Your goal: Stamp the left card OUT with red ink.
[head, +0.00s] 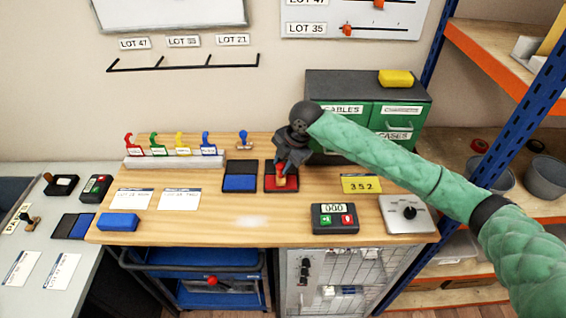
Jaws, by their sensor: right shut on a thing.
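Two white printed cards lie side by side on the wooden bench: the left card (134,198) and the right card (179,199). A red ink pad (270,185) lies open near the bench's middle, with a blue ink pad (239,183) to its left. My right gripper (284,168) points down over the red pad, shut on a small stamp (281,181). The stamp's lower end is at the pad; I cannot tell whether it touches. The gripper hides most of the stamp. My left gripper is out of view.
A blue-handled stamp (243,140) stands at the back, beside a rack of coloured clips (174,161). A blue block (118,222) lies in front of the left card. A keypad box (335,218), yellow 352 plate (361,184) and dial box (408,214) are right. The front middle is clear.

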